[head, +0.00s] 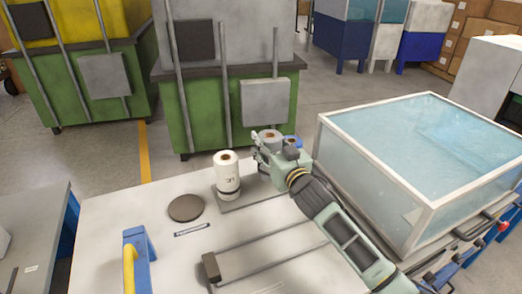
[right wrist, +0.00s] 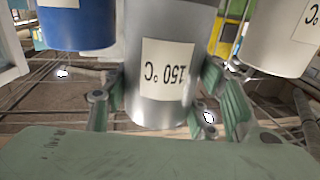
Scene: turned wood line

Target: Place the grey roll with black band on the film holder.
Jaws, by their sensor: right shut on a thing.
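The grey roll (head: 268,136) is upright in my right gripper (head: 266,156), at the back of the white table. In the right wrist view the grey roll (right wrist: 165,70) has a "150 °C" label and sits between the green fingers (right wrist: 158,112). I see no black band on it from here; its lower part is hidden in the head view. I cannot tell whether it touches the grey tray (head: 232,202) beneath. A dark round disc (head: 186,208) lies flat left of the tray, with a small label strip (head: 192,230) in front; it may be the film holder. My left gripper is out of view.
A white roll with a black band (head: 228,176) stands on the tray, left of my gripper. A blue roll (head: 293,141) is close on the other side. A railed fixture (head: 211,267) and a blue-yellow object (head: 137,258) are at the front. A clear-walled tank (head: 375,190) stands right.

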